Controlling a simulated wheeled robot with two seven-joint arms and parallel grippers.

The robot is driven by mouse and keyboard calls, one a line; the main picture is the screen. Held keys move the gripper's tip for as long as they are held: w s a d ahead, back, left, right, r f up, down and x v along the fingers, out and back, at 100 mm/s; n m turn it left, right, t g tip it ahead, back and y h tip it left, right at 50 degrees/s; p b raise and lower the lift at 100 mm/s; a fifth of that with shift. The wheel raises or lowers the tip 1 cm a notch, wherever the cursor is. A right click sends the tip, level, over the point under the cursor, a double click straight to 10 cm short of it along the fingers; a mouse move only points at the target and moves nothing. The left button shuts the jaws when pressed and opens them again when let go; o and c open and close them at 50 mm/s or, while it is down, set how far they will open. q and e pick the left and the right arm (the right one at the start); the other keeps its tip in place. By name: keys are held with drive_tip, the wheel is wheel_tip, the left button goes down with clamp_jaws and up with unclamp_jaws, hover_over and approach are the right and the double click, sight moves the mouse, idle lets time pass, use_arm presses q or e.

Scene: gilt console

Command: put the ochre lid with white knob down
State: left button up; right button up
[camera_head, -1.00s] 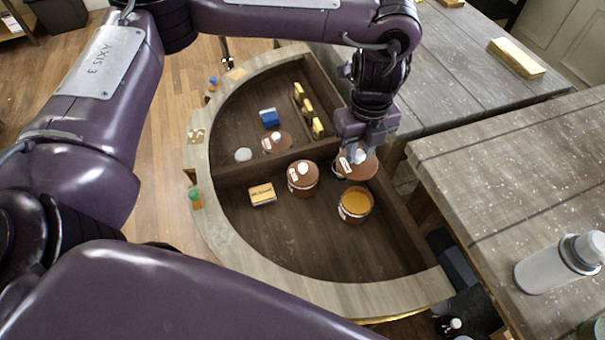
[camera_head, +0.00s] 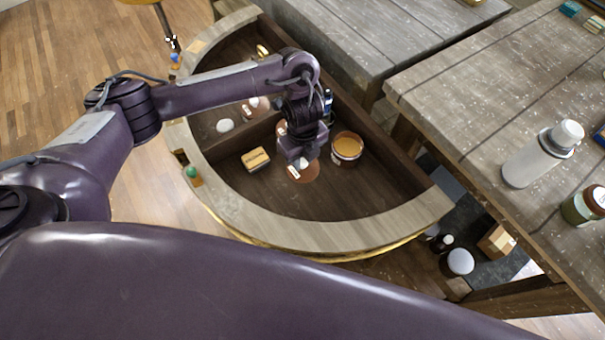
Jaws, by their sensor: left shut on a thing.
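My left gripper (camera_head: 301,159) points down into the near compartment of the half-round console and is shut on a brown-ochre lid (camera_head: 311,173) with a white knob. The lid is to the left of and nearer than the open jar (camera_head: 347,149), whose ochre contents show from above. The gripper partly covers the lid; whether its underside touches the compartment floor I cannot tell. A second jar (camera_head: 281,128) is mostly hidden behind the gripper. Another brown lid with a white knob (camera_head: 252,110) lies in the far compartment. My right gripper is out of view.
The console (camera_head: 240,212) has a pale curved rim and a divider. A small yellowish box (camera_head: 255,160) sits left of the held lid. The near compartment's front floor is clear. A wooden table (camera_head: 470,110) at right holds a white bottle (camera_head: 540,155).

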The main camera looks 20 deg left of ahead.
sight(303, 171)
use_arm(q)
wheel_tip(303, 171, down, 3)
drive_tip(key=shift+d+f+b, duration=0.1)
drive_tip(key=shift+b, duration=0.35)
drive_tip(key=shift+f, duration=0.4)
wheel_tip(303, 171, down, 2)
drive_tip(key=shift+f+b, duration=0.1)
drive_tip(key=shift+b, duration=0.2)
drive_tip(key=shift+f, duration=0.45)
drive_tip(key=o, duration=1)
drive_tip(key=shift+c, duration=0.2)
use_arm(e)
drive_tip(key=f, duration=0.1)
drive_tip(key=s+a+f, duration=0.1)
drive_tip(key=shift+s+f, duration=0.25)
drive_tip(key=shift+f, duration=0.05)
